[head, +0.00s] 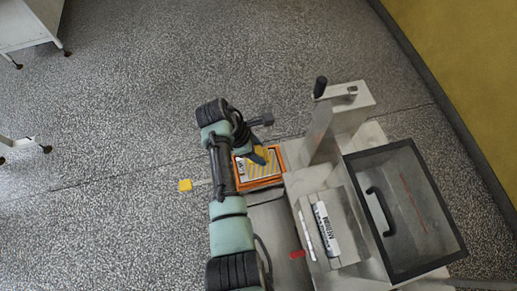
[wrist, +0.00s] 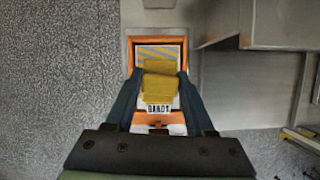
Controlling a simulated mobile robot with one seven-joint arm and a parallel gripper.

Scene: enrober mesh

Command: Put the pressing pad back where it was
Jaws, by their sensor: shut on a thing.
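A yellow block (wrist: 160,82), which I take for the pressing pad, is held between the two blue fingertips of my gripper (wrist: 161,80) in the wrist view. Below or behind it is an orange-rimmed tray (wrist: 134,62) with a striped and lettered label inside. In the head view my gripper (head: 259,157) is over the same orange tray (head: 262,184), and a bit of yellow shows at the fingers. The pad covers the middle of the label. I cannot tell whether the pad touches the tray floor.
A grey machine with a dark-framed clear lid (head: 405,210) stands to the right. A panel marked MEDIUM (head: 325,228) and an upright black-knobbed handle (head: 320,88) are beside the tray. A yellow knob (head: 185,185) sticks out left. Open floor (head: 110,120) lies to the left.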

